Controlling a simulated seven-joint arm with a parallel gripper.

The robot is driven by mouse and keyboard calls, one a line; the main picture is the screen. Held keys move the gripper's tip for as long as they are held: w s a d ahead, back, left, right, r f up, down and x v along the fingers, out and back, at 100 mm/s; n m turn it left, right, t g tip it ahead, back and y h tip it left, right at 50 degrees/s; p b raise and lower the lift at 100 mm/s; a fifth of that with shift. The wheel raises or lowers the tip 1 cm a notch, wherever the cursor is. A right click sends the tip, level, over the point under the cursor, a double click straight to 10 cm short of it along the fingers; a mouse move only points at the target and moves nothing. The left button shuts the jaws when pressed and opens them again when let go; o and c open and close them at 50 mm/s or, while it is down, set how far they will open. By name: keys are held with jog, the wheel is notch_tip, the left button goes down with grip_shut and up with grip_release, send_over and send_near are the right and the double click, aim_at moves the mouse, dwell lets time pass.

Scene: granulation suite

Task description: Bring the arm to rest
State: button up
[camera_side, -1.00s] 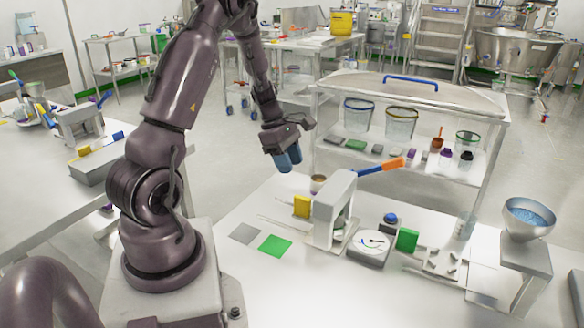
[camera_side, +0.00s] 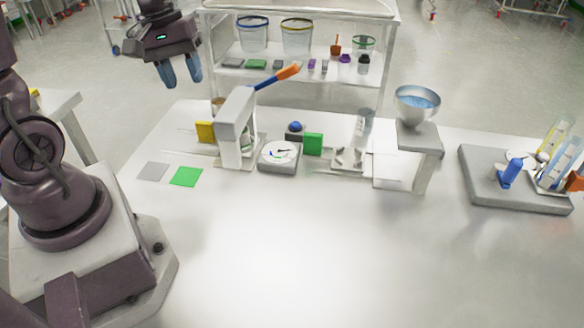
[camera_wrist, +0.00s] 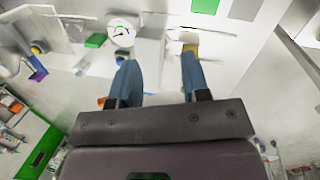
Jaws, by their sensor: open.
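My gripper (camera_side: 180,74) is at the upper left in the side view, raised above and beyond the table's left back corner. Its two blue fingers point down, apart, with nothing between them. In the wrist view the gripper (camera_wrist: 160,75) shows its two blue fingers spread, with the table behind them. My gripper touches nothing that I can see.
The table (camera_side: 270,240) is clear along its front. A lever press (camera_side: 237,125), a round dial gauge (camera_side: 280,156), a green block (camera_side: 313,144) and a bowl on a stand (camera_side: 417,104) stand on it. A shelved cart (camera_side: 390,60) is behind.

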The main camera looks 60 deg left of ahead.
jog(key=s+d+r+m+t+y, duration=0.2)
jog(key=s+d+r+m+t, duration=0.2)
jog(key=d+r+m, duration=0.6)
jog(key=s+d+m, duration=0.1)
jog(key=d, duration=0.2)
jog(key=shift+s+d+r, duration=0.2)
jog(key=shift+d+r, duration=0.05)
jog(key=shift+r, duration=0.1)
